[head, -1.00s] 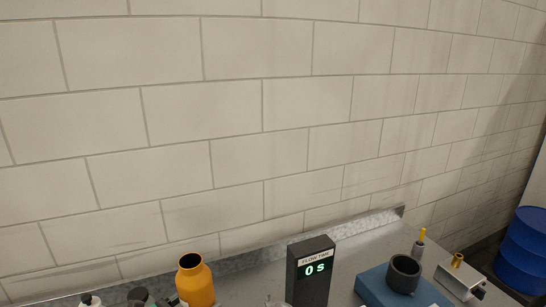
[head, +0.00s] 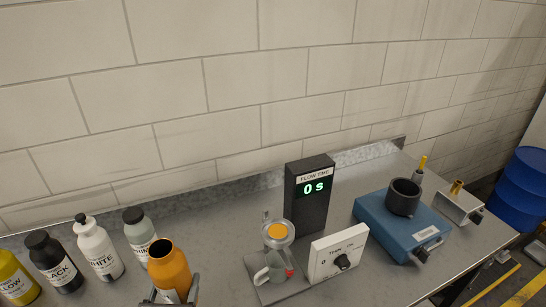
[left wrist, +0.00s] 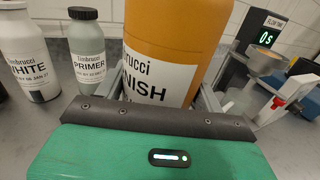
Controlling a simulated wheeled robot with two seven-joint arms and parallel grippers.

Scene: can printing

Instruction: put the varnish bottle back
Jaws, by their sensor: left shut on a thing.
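The orange varnish bottle (head: 171,268) is at the lower left of the head view, upright or nearly so, with an open dark mouth. Its white label, partly reading "NISH", shows in the left wrist view (left wrist: 165,55). My left gripper (head: 170,298) is shut on the bottle, with a finger on each side. I cannot tell whether its base touches the bench. My right gripper is not in view.
Yellow (head: 14,280), black (head: 53,261), white (head: 99,248) and primer (head: 139,232) bottles stand left of the varnish. Right are a flow cup stand (head: 277,270), timer display (head: 310,200), white dial box (head: 338,255) and blue device (head: 400,230) on the metal bench (head: 245,205).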

